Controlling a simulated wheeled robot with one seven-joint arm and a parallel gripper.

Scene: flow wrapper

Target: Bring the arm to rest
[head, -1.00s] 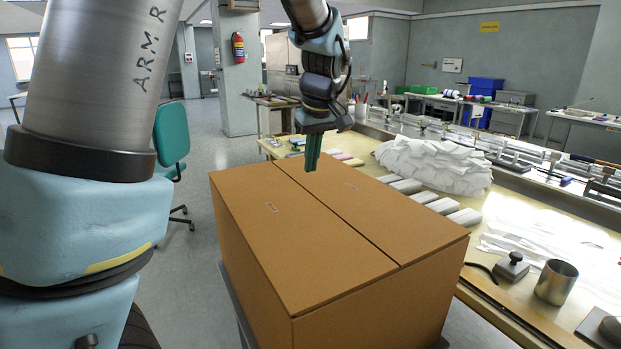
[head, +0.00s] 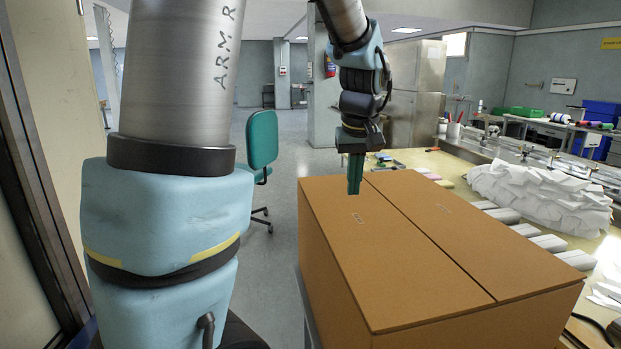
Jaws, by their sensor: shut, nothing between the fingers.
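My gripper (head: 354,175) hangs with its green fingers pointing down over the far part of a large brown box (head: 400,250). The fingers are shut together and hold nothing. The fingertips appear just above the box's left flap, though I cannot tell whether they touch it. My arm comes down from the top of the view, with a thick grey and blue link close on the left. The box is closed, its two top flaps lying flat with a narrow seam between them.
A bench (head: 440,165) runs behind and right of the box. It holds a pile of white wrappers (head: 540,195) and a row of wrapped bars (head: 548,243). A green chair (head: 262,140) stands on open floor left of the box. A dark-framed wall edge (head: 45,190) is at far left.

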